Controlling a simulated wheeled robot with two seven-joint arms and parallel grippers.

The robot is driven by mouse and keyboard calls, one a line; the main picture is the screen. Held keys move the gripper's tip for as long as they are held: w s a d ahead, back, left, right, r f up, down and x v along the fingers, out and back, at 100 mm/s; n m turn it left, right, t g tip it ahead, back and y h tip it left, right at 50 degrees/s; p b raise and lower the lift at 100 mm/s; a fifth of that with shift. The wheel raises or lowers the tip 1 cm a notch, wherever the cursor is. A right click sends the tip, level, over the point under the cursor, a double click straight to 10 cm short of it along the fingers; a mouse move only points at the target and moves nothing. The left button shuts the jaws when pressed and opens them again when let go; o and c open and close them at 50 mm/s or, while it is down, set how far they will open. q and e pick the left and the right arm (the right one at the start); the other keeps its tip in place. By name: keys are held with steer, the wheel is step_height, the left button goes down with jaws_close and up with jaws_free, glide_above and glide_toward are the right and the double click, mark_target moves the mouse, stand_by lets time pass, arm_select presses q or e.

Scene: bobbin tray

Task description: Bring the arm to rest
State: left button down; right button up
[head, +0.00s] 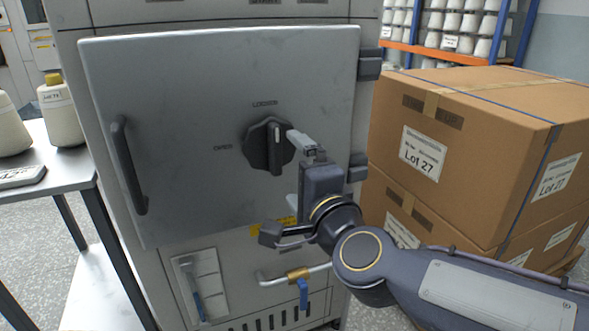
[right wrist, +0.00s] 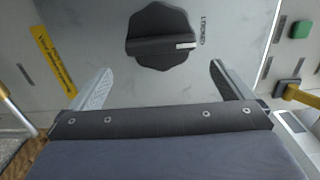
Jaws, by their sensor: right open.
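My right gripper (head: 293,165) is open and empty in front of the grey cabinet door (head: 190,90), just right of the black knob (head: 262,146). In the right wrist view, my open fingers (right wrist: 160,70) spread on either side below the knob (right wrist: 160,38), with nothing between them. They appear apart from the knob. The knob's pale pointer mark faces the LOCKED label; the OPEN label is to its left in the head view. The door looks shut, with a dark handle (head: 128,166) at its left. My left gripper is out of view.
Stacked cardboard boxes (head: 482,110) stand close at the right, beside my right arm. Bobbin shelves are behind.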

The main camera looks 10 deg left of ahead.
steer(key=s+d+f+n+g+h, duration=0.1)
steer(key=s+d+f+n+g, duration=0.2)
steer(key=d, duration=0.6)
steer(key=s+d+f+n+g, duration=0.1)
steer(key=s+d+f+n, duration=0.1)
steer(key=d+f+n, duration=0.45)
steer(key=s+d+f+g+h, duration=0.5)
steer(key=s+d+f, duration=1)
steer(key=s, duration=0.2)
step_height(320, 180, up, 35)
steer(key=p, duration=3.4)
steer(key=shift+w+f, duration=0.15)
steer(key=shift+w, duration=0.05)
